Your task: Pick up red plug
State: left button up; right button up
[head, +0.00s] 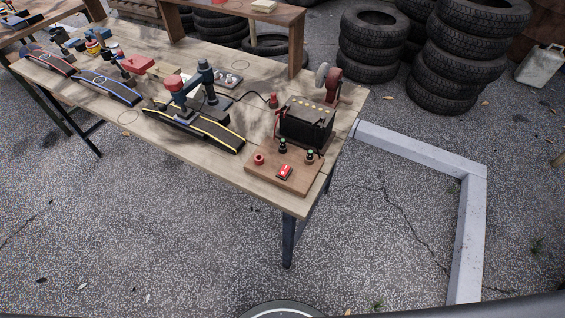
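A small round red piece (259,159) sits on the left of a brown wooden board (272,180) at the near right corner of the workbench (215,168). A red block with a light mark (285,172) sits on the same board's front part. Another small red piece (273,101) stands left of a black battery-like box (306,120). I cannot tell for sure which of these is the red plug. Neither of my grippers is in view.
A red and grey wheeled tool (330,84) stands behind the black box. Dark cables run beside it. A black strip with yellow edges (200,128) and blue-red tools (186,88) lie to the left. Tyre stacks (443,60) and a pale kerb (420,147) are beyond. The floor in front is clear.

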aim_at(273, 100)
jog(key=z, duration=3.1)
jog(key=k, duration=1.95)
jog(key=u, duration=1.15)
